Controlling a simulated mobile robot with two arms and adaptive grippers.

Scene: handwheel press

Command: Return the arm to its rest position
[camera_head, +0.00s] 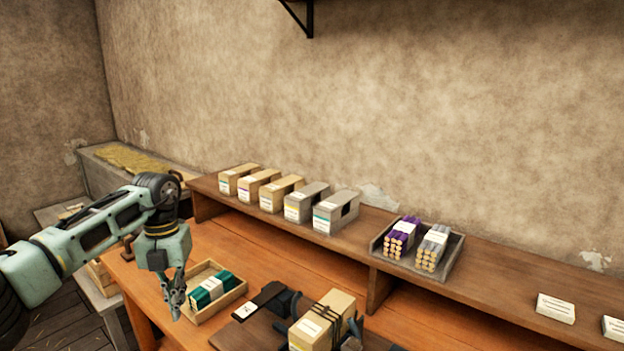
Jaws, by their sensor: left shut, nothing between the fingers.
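My left arm comes in from the left and bends down at the wrist. My left gripper (174,299) points downward, shut and empty, over the left part of the wooden workbench (215,241). It is just left of a small wooden tray (238,292) that holds dark green bundles (212,288). Whether the fingertips touch anything cannot be told from this angle. My right gripper is not in view.
A dark press-like device (270,304) and a strapped tan box (322,318) stand right of the tray. A raised shelf (489,286) carries several boxes, a grey tray (456,256) of purple and grey bundles, and white packets (555,308). Bare bench lies behind the tray.

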